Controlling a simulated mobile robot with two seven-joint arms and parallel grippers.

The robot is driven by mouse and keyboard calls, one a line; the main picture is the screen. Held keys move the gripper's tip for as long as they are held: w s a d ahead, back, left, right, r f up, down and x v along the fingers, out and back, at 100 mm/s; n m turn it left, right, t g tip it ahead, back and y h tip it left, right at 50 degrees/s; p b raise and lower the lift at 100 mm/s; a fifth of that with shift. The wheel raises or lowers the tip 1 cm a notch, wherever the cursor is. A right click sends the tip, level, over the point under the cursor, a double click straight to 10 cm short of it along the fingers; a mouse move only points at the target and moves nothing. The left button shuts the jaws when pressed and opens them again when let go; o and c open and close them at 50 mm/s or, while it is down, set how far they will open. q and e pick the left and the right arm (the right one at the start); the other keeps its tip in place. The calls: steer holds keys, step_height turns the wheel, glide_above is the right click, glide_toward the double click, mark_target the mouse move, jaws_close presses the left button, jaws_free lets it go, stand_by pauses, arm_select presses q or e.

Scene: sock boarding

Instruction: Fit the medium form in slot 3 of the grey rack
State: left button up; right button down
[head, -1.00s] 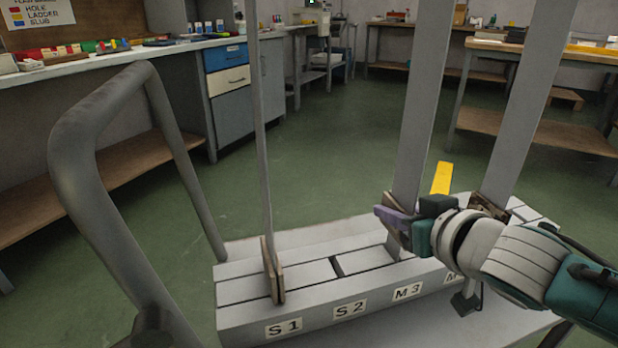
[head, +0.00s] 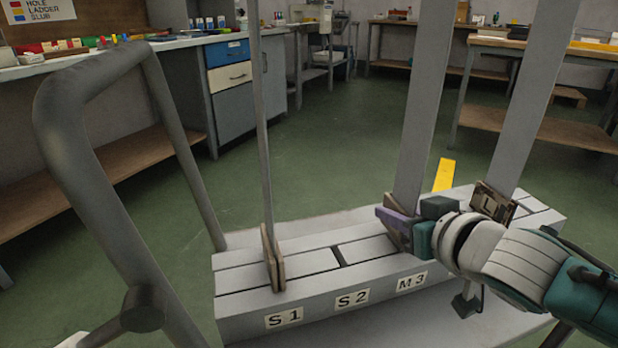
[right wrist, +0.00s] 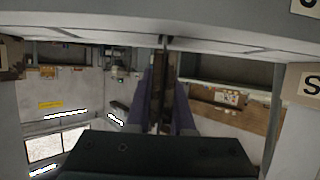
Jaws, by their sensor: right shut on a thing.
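The grey rack (head: 245,308) stands low in the head view, with labels S1, S2 and M3 on its front. A tall flat grey form (head: 425,100) rises upright with its wooden foot at the rack top behind the M3 label (head: 411,283). My right gripper (head: 398,222), with purple fingers, is shut on this form near its foot. The right wrist view shows the purple fingers (right wrist: 162,105) closed around a dark upright edge. Whether the foot is fully down in slot 3 cannot be told. My left gripper is not in view.
A narrow form (head: 263,150) stands at S1. A wider form (head: 535,90), its foot marked L, stands close right of my gripper. A thick grey tubular frame (head: 70,160) rises at the left. The rack top around S2 is free.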

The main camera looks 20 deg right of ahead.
steer(key=shift+f+b, duration=0.45)
steer(key=shift+f, duration=0.1)
steer(key=c, duration=0.8)
jaws_free()
steer(key=shift+o, duration=0.5)
steer(key=shift+s, duration=0.1)
steer(key=shift+s+r+p, duration=0.2)
steer(key=shift+s+p, duration=0.05)
steer(key=shift+p, duration=0.1)
steer(key=p+v, duration=0.4)
steer(key=v, duration=0.5)
